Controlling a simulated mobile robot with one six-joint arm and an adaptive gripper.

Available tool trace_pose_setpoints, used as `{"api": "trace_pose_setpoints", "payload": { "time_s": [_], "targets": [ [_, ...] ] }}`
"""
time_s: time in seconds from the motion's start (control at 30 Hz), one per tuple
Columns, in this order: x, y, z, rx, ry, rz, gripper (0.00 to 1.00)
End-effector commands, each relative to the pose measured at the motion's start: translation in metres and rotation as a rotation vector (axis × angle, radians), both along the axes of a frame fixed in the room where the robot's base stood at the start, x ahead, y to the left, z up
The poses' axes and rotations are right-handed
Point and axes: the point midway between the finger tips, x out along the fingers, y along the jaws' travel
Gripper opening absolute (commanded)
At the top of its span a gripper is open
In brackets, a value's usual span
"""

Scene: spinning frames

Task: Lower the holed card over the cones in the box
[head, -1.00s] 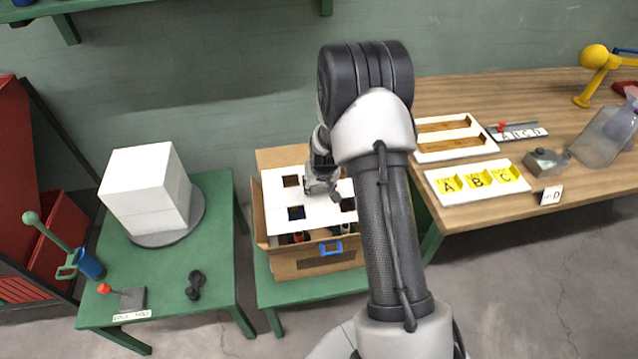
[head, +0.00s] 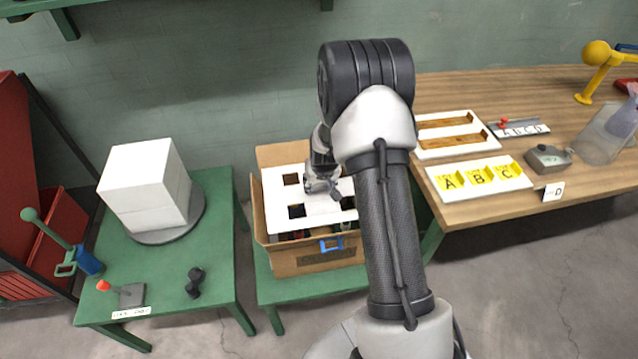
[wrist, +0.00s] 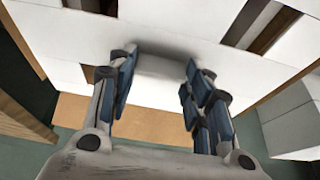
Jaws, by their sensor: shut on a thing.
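The white holed card (head: 320,206) lies roughly level at the mouth of the open cardboard box (head: 290,264). Its square holes show dark. My gripper (head: 321,187) is over the middle of the card. In the wrist view, the two fingers of my gripper (wrist: 160,65) are shut on a white raised grip of the card (wrist: 70,40). Dark and coloured tops show in the gap between the card's front edge and the box's front wall. I cannot make out the cones' shapes or whether they line up with the holes. My arm hides the card's right side.
The box stands on a green table (head: 275,290). A blue clip (head: 331,244) sits on its front wall. To the left, a white block (head: 145,190) stands on a round plate. To the right is a wooden bench (head: 460,95) with a white A B C tray (head: 478,178).

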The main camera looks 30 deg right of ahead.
Motion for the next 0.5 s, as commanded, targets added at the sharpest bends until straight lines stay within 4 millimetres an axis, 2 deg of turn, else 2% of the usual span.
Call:
{"api": "trace_pose_setpoints", "payload": {
  "time_s": [0.5],
  "targets": [
    [0.0001, 0.0, -0.0052, 0.0, 0.0, 0.0, 0.22]
  ]
}}
